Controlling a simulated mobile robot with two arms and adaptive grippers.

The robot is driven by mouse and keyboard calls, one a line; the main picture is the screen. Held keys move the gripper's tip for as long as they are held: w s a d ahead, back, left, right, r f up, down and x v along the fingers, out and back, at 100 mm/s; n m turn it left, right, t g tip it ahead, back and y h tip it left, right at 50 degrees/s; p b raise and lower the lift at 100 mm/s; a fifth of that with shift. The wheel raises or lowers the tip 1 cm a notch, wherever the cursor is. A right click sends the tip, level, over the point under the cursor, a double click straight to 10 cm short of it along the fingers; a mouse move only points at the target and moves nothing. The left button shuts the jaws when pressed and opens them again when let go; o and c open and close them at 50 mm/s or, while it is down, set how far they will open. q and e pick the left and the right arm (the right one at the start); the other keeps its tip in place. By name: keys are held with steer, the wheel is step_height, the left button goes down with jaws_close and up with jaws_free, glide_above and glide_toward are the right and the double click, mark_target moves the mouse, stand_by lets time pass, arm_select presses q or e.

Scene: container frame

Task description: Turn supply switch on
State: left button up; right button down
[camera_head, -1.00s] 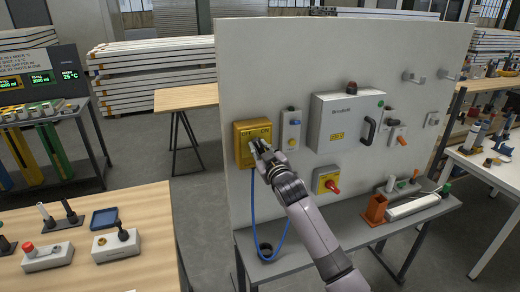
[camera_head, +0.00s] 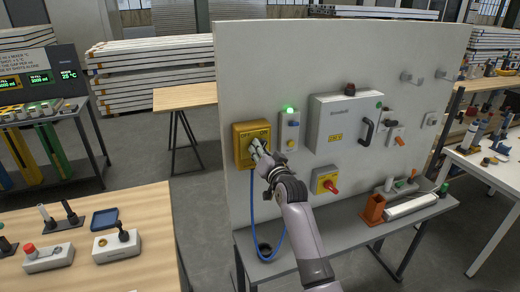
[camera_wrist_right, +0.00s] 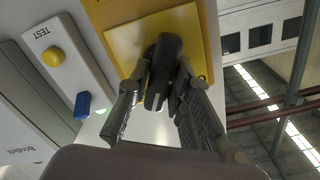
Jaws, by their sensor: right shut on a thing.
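The supply switch is a yellow box (camera_head: 240,158) at the left edge of the upright white panel (camera_head: 300,52). My right gripper (camera_head: 256,148) is at its front and covers much of its face. In the right wrist view, the right gripper (camera_wrist_right: 160,95) is shut on the switch's dark handle (camera_wrist_right: 163,62), in front of the yellow plate (camera_wrist_right: 125,40). The handle's exact angle against the markings is hard to read. A small green lamp (camera_head: 289,109) is lit on the grey control box right of the switch. My left gripper is not in view.
A blue cable (camera_head: 252,210) hangs below the switch. A grey shelf (camera_head: 340,232) runs along the panel's foot. A wooden table (camera_head: 150,215) stands at left.

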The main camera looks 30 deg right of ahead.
steer(key=shift+m, duration=1.6)
steer(key=c, duration=1.5)
jaws_free()
steer(key=shift+s, duration=0.1)
steer(key=v, duration=1.1)
steer(key=shift+s+a, duration=0.15)
steer(key=shift+s, duration=0.25)
steer(key=shift+f, duration=0.1)
